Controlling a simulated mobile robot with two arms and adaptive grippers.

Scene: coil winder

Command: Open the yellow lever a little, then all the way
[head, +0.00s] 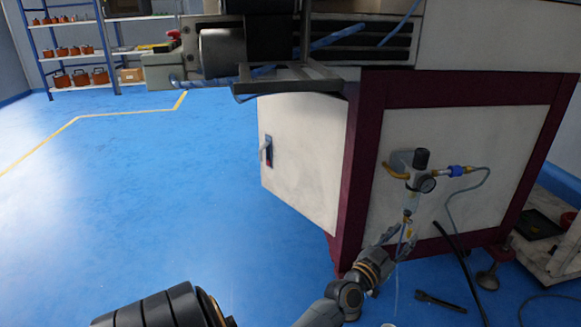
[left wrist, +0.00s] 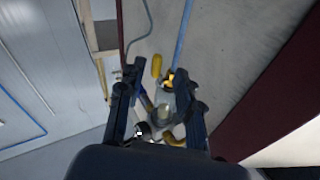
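An air regulator (head: 412,185) with a dark knob and a round gauge is mounted on the side panel of the machine. A small yellow part (head: 408,217), seemingly the lever, shows at its lower end. My left gripper (head: 399,239) reaches up from below, with its fingertips just under and beside that part. In the left wrist view, the two fingers of the left gripper (left wrist: 158,78) stand apart, with a yellow and black part (left wrist: 169,78) between or beyond them. Contact cannot be told. My right gripper is not in view.
A black hose (head: 456,265) hangs right of the gripper. The machine's cabinet door (head: 305,160) stands left. The blue floor (head: 130,205) is open.

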